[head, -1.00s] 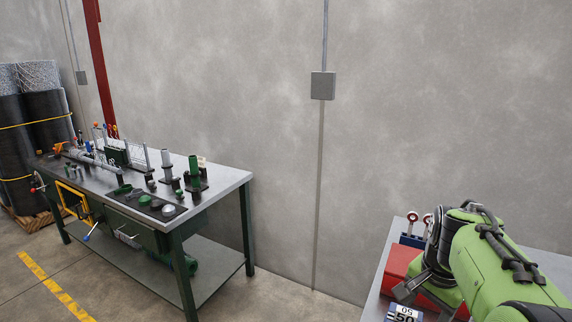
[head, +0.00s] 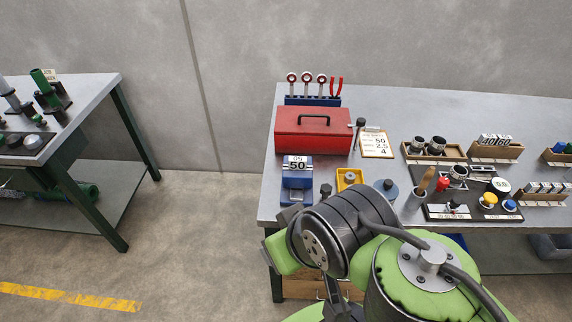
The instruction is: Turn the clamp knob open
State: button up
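I cannot pick out the clamp knob for sure in the head view. A small dark knob-like part (head: 453,205) stands on a labelled plate at the front of the right bench, but I cannot tell what it is. A blue block with a "05 50" display (head: 298,165) stands near that bench's left end. My green and dark arm fills the lower middle and covers part of the bench's front. My gripper is not in view.
The right bench (head: 273,205) carries a red toolbox (head: 313,131), a rack of tools (head: 313,100), a card (head: 376,143) and several trays of small parts. The left bench (head: 93,92) is cut off by the picture's edge. Bare floor (head: 190,225) lies between the benches.

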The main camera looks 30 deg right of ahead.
aim_at(443, 181)
jog(key=z, duration=2.4)
jog(key=i+l+u, duration=0.2)
jog(key=u, duration=0.3)
jog(key=i+l+u, duration=0.1)
jog(key=l+u, duration=0.35)
jog(key=i+l+u, duration=0.1)
jog(key=l+u, duration=0.15)
jog(key=u, duration=0.25)
jog(key=l+u, duration=0.75)
jog(key=u, duration=0.2)
jog(key=k+j, duration=0.05)
